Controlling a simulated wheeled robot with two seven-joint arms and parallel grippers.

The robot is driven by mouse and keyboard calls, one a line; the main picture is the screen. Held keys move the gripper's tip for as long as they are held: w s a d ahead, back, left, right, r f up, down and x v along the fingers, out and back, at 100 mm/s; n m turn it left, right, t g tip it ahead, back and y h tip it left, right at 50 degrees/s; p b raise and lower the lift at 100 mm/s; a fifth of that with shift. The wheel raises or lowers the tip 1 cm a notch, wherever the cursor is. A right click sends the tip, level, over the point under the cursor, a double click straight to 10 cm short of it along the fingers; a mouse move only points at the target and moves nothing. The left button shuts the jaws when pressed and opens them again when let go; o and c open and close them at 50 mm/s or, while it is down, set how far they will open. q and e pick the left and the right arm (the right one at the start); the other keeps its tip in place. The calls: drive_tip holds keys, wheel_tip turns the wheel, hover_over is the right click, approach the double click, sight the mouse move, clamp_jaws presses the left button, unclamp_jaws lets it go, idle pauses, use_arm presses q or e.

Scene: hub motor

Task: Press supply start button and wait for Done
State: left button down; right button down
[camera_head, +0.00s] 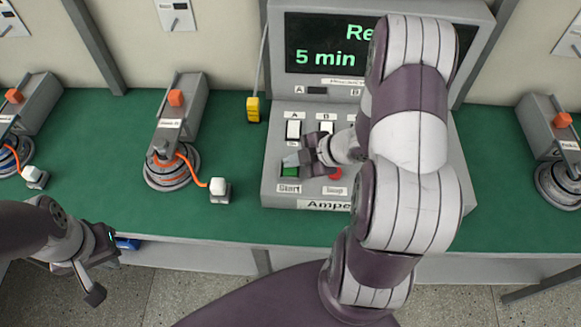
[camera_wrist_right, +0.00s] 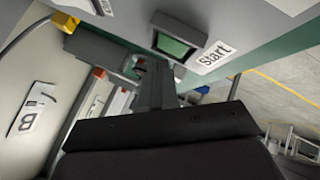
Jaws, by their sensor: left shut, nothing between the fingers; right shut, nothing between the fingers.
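The grey supply console (camera_head: 457,170) stands on the green bench with a dark screen (camera_head: 312,52) showing green text, "Re" and "5 min", partly hidden by my right arm. The green Start button (camera_head: 289,170) is at the console's lower left, above its "Start" label. My right gripper (camera_head: 297,160) is shut and empty, with its tips right at the button's upper edge. In the right wrist view the Start button (camera_wrist_right: 174,44) shows beside the finger tips; I cannot tell whether they touch it. My left gripper (camera_head: 98,268) is shut and empty, low at the left, in front of the bench edge.
A red button (camera_head: 335,174) and white A and B switches (camera_head: 293,130) sit close to my right gripper. Hub motors (camera_head: 172,168) on stands are left and right of the console. Green bench surface (camera_head: 240,225) is clear in front.

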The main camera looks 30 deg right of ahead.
sight(294, 171)
drive_tip(key=shift+f, duration=0.15)
drive_tip(key=shift+f, duration=0.3)
drive_tip(key=shift+f+b, duration=0.5)
drive_tip(key=shift+b, duration=0.05)
idle(0.4)
drive_tip(key=shift+r, duration=0.15)
drive_tip(key=shift+r+p, duration=0.8)
drive_tip(key=shift+p, duration=0.2)
wheel_tip(294, 171, up, 5)
drive_tip(key=p, duration=0.5)
drive_tip(key=shift+r, duration=0.1)
idle(0.4)
